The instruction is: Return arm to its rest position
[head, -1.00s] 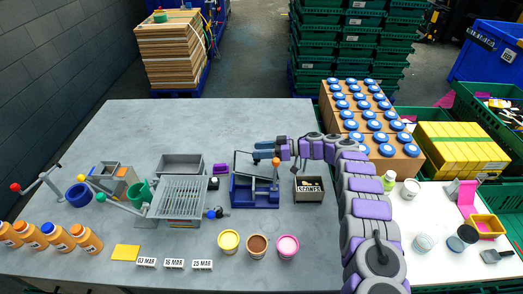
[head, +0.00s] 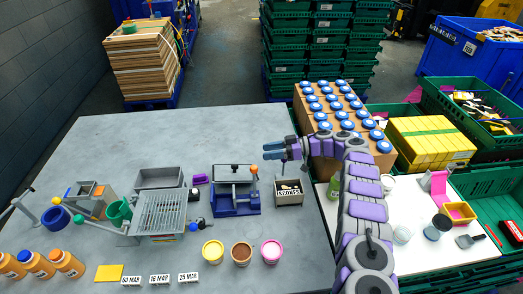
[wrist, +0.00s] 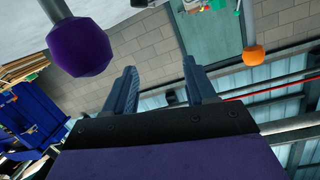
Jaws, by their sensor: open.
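My gripper (head: 287,150) is raised over the right part of the grey table (head: 130,140) in the head view, pointing left. It is above and behind the box marked STAMPS (head: 289,189). In the wrist view my gripper (wrist: 160,85) shows two fingers standing apart with nothing between them. Past them are a grey block wall and a roof, with a purple knob (wrist: 82,47) at upper left and an orange knob (wrist: 254,56) at upper right.
A blue press (head: 236,205) with an orange-tipped lever stands left of the stamp box. Three tubs, including a pink one (head: 271,251), stand at the front. The table's back left is clear.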

